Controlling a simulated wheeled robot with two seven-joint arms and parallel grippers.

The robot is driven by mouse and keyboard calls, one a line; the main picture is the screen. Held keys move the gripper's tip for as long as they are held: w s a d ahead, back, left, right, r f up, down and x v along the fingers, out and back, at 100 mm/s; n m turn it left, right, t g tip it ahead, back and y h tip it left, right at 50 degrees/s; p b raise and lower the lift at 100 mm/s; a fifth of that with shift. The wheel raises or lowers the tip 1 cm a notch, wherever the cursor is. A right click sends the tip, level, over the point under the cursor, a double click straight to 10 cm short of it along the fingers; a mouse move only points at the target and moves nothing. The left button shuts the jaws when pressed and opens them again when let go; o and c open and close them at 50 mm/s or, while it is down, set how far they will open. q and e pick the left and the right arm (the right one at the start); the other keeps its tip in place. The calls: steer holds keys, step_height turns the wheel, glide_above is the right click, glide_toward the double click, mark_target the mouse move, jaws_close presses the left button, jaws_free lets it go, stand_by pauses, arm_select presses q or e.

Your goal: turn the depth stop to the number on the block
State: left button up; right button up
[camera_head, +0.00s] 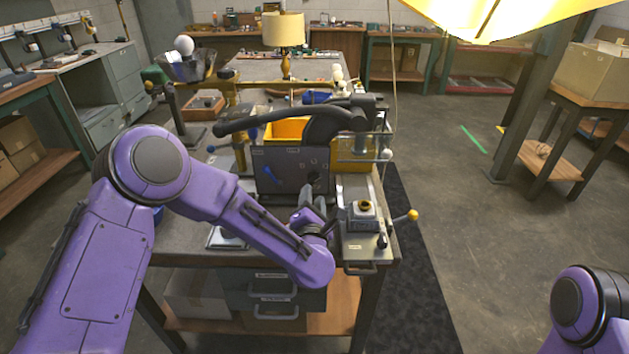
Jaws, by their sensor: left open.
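A dark upright panel (283,160) stands at the front of the bench machine, with a blue lever and small pale markings on its face. A dark round knob (314,177) on the panel's right side looks like the depth stop; the markings around it are too small to read surely. My left gripper (311,192) is open just in front of and below this knob, and partly hides that area; I cannot tell whether it touches. A pale block (363,211) with a brass-coloured ring on top sits on the metal plate to the right. I cannot read a number on it. My right gripper is out of view.
A yellow-knobbed lever (411,216) sticks out right of the block. A thick dark machine arm (290,118) spans above the panel, with a yellow bin (287,131) behind.

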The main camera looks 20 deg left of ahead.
mark_target(314, 182)
arm_select(q)
steer(key=x, duration=0.4)
steer(key=p+x, duration=0.1)
steer(key=x, duration=0.1)
steer(key=shift+w+f, duration=0.2)
steer(key=shift+f, duration=0.15)
steer(key=shift+s+r, duration=0.2)
steer(key=shift+s, duration=0.1)
steer(key=shift+w, duration=0.1)
jaws_close()
steer(key=shift+f, duration=0.1)
